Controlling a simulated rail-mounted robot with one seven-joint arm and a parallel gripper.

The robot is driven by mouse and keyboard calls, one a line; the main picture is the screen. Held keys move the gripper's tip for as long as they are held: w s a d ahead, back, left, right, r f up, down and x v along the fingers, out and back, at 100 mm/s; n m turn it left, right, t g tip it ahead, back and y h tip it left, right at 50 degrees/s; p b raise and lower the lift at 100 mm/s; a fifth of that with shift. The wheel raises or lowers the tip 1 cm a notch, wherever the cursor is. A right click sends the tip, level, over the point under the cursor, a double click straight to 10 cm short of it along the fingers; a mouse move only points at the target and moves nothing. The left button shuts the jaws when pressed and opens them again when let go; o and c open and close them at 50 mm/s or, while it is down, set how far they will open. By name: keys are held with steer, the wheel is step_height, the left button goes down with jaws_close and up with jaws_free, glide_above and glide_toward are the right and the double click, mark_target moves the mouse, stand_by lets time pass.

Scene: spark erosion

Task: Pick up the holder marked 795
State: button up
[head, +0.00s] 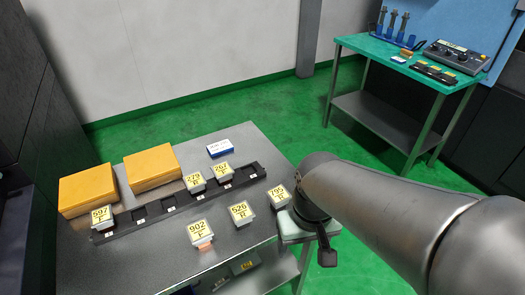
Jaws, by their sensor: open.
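The holder marked 795 (279,195) sits near the right edge of the grey table, with its yellow label facing up. It stands on the bare tabletop, outside the dark rack. My gripper (326,248) is open, just right of and nearer the camera than this holder, apart from it in the picture. My arm hides part of the gripper. Other labelled holders stand to the left: 526 (241,212) and 902 (201,233) on the tabletop, and 267 (222,172), 279 (194,182) and 597 (101,217) along the rack.
The dark slotted rack (153,218) crosses the table (140,262). Two yellow boxes (150,165) (86,188) and a blue-white box (220,148) stand behind it. A green-topped bench (372,46) stands far right.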

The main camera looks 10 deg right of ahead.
steer(key=w+r+n+h, duration=0.1)
steer(key=w+r+n, duration=0.2)
steer(key=w+n, duration=0.8)
steer(key=n, duration=1.1)
glide_above(279, 194)
steer(key=shift+y, duration=0.4)
step_height(279, 194, down, 11)
steer(key=shift+w+a+r+p, duration=0.1)
steer(key=shift+w+r+p, duration=0.1)
steer(key=shift+p, duration=0.2)
steer(key=shift+s+f, duration=0.15)
steer(key=shift+f, duration=1.25)
steer(key=shift+s+f, duration=0.1)
steer(key=shift+f, duration=1.25)
steer(key=shift+c, duration=0.3)
steer(key=c, duration=0.9)
